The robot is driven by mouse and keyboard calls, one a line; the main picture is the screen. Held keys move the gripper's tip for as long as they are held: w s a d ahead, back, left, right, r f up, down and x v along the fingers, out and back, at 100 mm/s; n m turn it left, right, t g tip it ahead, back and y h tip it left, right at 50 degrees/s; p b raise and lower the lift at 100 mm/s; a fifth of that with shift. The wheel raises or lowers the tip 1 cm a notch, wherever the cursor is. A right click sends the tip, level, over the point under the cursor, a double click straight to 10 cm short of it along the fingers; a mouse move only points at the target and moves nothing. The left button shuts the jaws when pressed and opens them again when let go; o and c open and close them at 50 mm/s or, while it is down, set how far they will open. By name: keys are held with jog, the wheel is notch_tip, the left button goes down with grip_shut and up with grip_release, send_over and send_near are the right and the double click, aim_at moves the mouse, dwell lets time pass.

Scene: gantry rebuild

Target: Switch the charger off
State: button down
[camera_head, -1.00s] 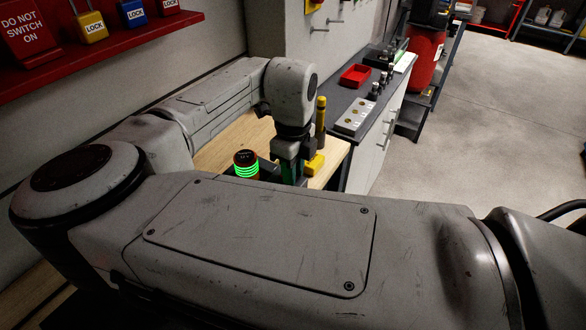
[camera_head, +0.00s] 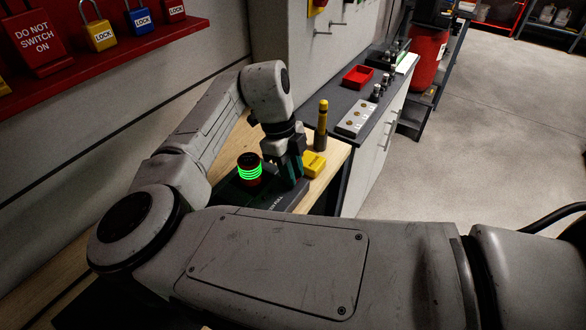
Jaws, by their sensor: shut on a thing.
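The charger (camera_head: 268,200) is a dark, low box with pale lettering on the wooden bench. A black-topped beacon (camera_head: 250,171) with glowing green rings and a reddish base stands at its back. My gripper (camera_head: 292,181) points down at the charger's right end, just right of the beacon. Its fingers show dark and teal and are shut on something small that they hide. I cannot make out a switch. My own arm covers the near part of the charger.
A yellow block (camera_head: 314,163) and a yellow-topped cylinder (camera_head: 322,125) stand close right of my gripper. A grey counter (camera_head: 352,148) holds a red tray (camera_head: 357,76) and small parts. A red shelf (camera_head: 120,55) with padlocks is at upper left. Open floor lies right.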

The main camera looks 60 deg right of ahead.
jog(key=c, duration=1)
grip_release()
jog(key=shift+o, duration=0.2)
jog(key=b+v, duration=0.1)
jog(key=v, duration=1)
jog(key=shift+f, duration=0.1)
